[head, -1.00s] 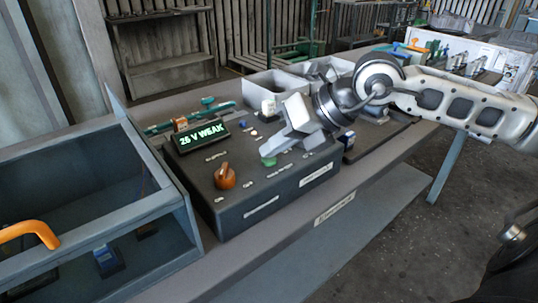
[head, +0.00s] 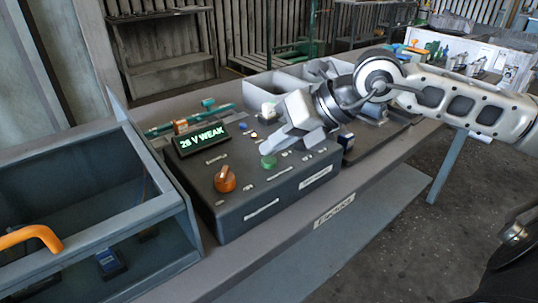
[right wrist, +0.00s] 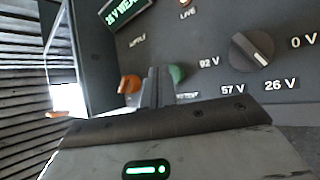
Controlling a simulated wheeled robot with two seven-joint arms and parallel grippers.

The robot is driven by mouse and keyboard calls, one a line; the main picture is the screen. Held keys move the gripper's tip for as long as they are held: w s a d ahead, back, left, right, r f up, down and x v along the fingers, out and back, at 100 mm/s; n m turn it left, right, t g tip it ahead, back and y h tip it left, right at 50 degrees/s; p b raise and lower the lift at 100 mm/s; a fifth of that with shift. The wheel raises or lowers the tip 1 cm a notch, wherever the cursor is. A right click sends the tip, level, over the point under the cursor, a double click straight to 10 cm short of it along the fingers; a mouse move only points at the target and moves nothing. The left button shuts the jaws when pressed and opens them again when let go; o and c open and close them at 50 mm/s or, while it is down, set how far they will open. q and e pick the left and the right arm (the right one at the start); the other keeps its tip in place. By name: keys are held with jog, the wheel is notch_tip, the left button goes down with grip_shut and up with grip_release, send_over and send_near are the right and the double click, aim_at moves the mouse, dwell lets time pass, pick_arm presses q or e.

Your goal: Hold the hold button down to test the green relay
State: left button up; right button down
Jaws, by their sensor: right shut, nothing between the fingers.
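The dark tester box (head: 262,190) stands on the bench with its display (head: 202,138) lit, reading "26 V WEAK". A green button (head: 268,161) on its top also shows in the right wrist view (right wrist: 177,74); I take it for the hold button, though its label is partly covered. My right gripper (head: 275,146) is shut and empty, just above and behind the green button in the head view. Its fingers (right wrist: 156,82) show beside the button in the wrist view; I cannot tell if they touch. I cannot make out the green relay. My left gripper is not in view.
An orange knob (head: 225,178) stands left of the button. A black dial (right wrist: 252,50) has voltage marks around it. A glass-sided case (head: 80,200) with an orange handle (head: 30,238) is at the left. Bins (head: 283,82) stand behind the box.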

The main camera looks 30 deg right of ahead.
aim_at(276, 167)
jog(key=shift+r, duration=0.3)
notch_tip(276, 167, up, 5)
jog(key=p, duration=0.4)
dwell(0.4)
jog(key=shift+s, duration=0.1)
